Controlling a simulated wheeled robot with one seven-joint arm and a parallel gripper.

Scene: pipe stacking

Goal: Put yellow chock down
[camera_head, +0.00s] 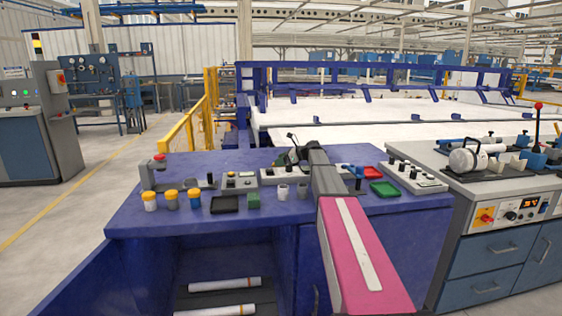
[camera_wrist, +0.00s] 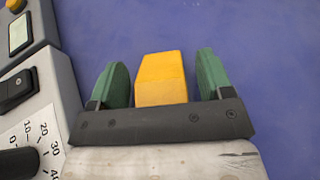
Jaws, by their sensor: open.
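The yellow chock (camera_wrist: 161,78) shows in the wrist view, on or just above the blue tabletop (camera_wrist: 270,70). It lies between the two green fingers of my gripper (camera_wrist: 160,85), with a visible gap on each side. My gripper is open and the fingers do not appear to touch the chock. In the head view my gripper (camera_head: 290,150) is over the back part of the blue bench (camera_head: 160,228). I cannot make out the chock in the head view. Whether its underside rests fully on the table is hidden.
A grey control box (camera_wrist: 40,95) with a dial stands close to the left finger. On the bench are yellow-lidded jars (camera_head: 171,200), a black tray (camera_head: 225,204), a green block (camera_head: 253,200), a red tray (camera_head: 366,172) and a green tray (camera_head: 385,189). Blue tabletop right of the chock is clear.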

